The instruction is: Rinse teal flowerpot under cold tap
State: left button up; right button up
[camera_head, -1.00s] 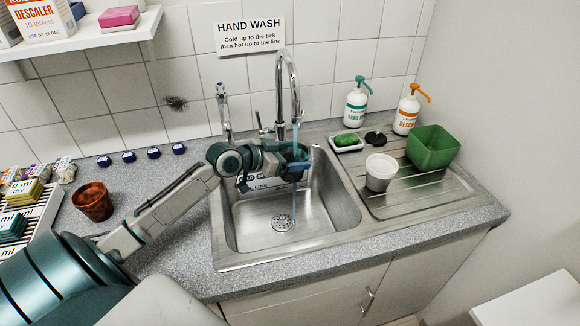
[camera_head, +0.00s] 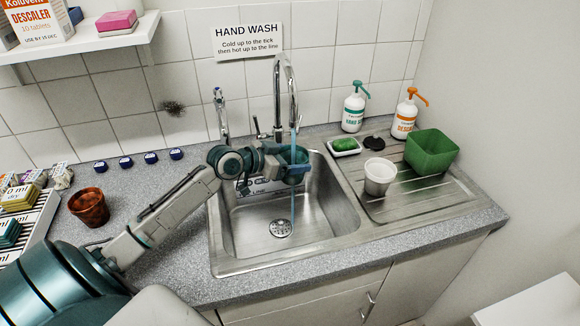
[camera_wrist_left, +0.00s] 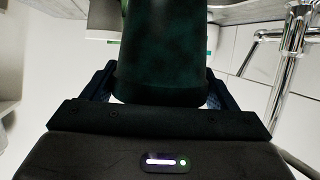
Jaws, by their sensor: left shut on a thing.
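The teal flowerpot (camera_head: 297,164) is over the sink (camera_head: 335,215), below the spout of the tap (camera_head: 279,95). A thin stream of water runs at the pot and shows again below it, down toward the drain. In the left wrist view the pot (camera_wrist_left: 160,55) looks dark teal and mottled, between two fingers. My left gripper (camera_head: 284,160) is shut on it, reaching in from the left and holding it above the basin. The pot's inside is hidden. My right gripper is not in view.
A smaller tap (camera_head: 221,112) stands left of the main one. A brown pot (camera_head: 89,207) is on the left counter. The drainboard holds a white pot (camera_head: 379,176) and a green square pot (camera_head: 432,152). Two pump bottles (camera_head: 354,107) and a green sponge (camera_head: 344,144) stand behind.

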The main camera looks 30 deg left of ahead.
pick_arm(q)
jog(key=shift+w+d, duration=0.2)
jog(key=shift+d, duration=0.1)
jog(key=shift+s+a, duration=0.1)
jog(key=shift+s+a, duration=0.25)
jog(key=shift+a, duration=0.2)
jog(key=shift+w+d, duration=0.1)
jog(key=shift+d, duration=0.05)
jog(key=shift+w+d, duration=0.2)
jog(key=shift+d, duration=0.2)
